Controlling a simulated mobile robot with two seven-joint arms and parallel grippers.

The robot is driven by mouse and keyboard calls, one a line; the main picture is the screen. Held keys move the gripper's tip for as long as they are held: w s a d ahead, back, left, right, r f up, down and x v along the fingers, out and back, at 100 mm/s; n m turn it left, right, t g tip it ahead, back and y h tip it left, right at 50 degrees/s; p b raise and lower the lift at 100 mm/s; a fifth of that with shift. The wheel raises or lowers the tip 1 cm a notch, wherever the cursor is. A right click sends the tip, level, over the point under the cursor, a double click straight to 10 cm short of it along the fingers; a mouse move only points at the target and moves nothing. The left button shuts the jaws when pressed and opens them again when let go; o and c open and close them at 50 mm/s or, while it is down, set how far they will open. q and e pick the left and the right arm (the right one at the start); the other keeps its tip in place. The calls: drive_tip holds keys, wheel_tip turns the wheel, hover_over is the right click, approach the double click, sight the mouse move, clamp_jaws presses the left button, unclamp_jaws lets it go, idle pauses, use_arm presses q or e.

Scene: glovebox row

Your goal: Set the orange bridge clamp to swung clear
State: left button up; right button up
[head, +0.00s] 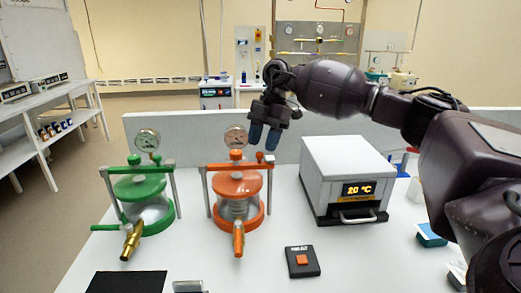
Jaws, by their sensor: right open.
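The orange bridge clamp (222,167) is a bar lying across the top of the orange-lidded vessel (238,186), reaching between two grey side posts. A round gauge (236,136) stands above it and an orange-handled valve (238,240) points forward from the vessel. My right gripper (264,138) is open and empty, with its dark blue fingertips pointing down. In the picture it is just above the right end of the clamp; I see no contact. My left gripper is not in view.
A similar green vessel (140,188) stands to the left. A white box with a 20 °C display (346,178) stands to the right. A black box with an orange button (302,261) and a dark mat (127,282) are in front. A low white wall (190,133) runs behind.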

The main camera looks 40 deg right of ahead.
drive_tip(key=shift+x, duration=1.25)
clamp_jaws()
